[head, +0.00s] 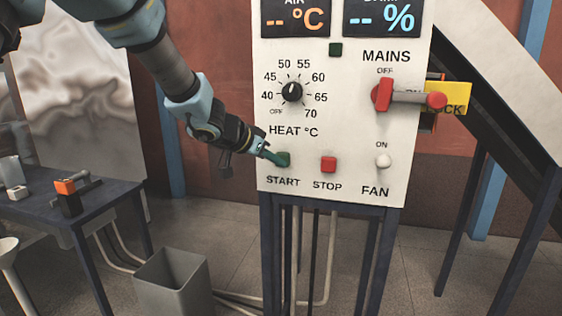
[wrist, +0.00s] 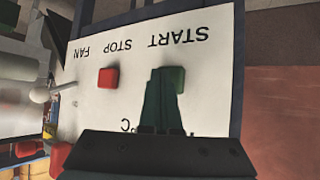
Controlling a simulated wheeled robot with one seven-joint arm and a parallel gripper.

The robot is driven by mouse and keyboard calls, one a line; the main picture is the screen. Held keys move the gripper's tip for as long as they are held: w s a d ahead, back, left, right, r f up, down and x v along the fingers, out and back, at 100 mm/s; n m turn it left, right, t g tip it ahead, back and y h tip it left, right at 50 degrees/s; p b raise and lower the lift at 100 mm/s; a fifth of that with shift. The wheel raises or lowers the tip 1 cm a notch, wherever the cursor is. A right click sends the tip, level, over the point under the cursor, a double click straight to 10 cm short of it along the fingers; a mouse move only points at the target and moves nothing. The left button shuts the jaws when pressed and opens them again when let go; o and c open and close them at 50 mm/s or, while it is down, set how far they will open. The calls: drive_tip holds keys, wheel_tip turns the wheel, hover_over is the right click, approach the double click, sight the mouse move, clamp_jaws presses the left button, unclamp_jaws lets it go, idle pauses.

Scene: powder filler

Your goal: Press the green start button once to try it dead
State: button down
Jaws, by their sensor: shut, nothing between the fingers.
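The green start button (head: 284,159) sits at the lower left of the white control panel (head: 345,140), above the word START. My gripper (head: 272,157) is shut and empty, its tips at the left side of the button in the head view. In the wrist view the button (wrist: 174,78) shows just beyond my gripper's fingertips (wrist: 165,80), which overlap part of it. I cannot tell whether the tips touch it or whether it is pushed in.
The red stop button (head: 328,164) is right of the start button, then the white fan switch (head: 383,160). The heat knob (head: 292,92) is above. Both displays (head: 295,18) show dashes. A blue table (head: 100,203) and grey bin (head: 172,282) stand at left.

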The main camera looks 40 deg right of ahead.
drive_tip(key=shift+a, duration=0.1)
idle(0.3)
drive_tip(key=shift+s+a, duration=0.5)
drive_tip(key=shift+a, duration=0.2)
drive_tip(key=shift+s+a+b, duration=0.1)
drive_tip(key=shift+s+a, duration=0.35)
drive_tip(key=shift+a, duration=0.25)
drive_tip(key=shift+s+a+b, duration=0.15)
drive_tip(key=shift+s+a, duration=0.3)
drive_tip(key=shift+a, duration=0.3)
drive_tip(key=shift+s+a+b, duration=0.1)
drive_tip(key=shift+s+a, duration=0.35)
drive_tip(key=shift+a, duration=0.25)
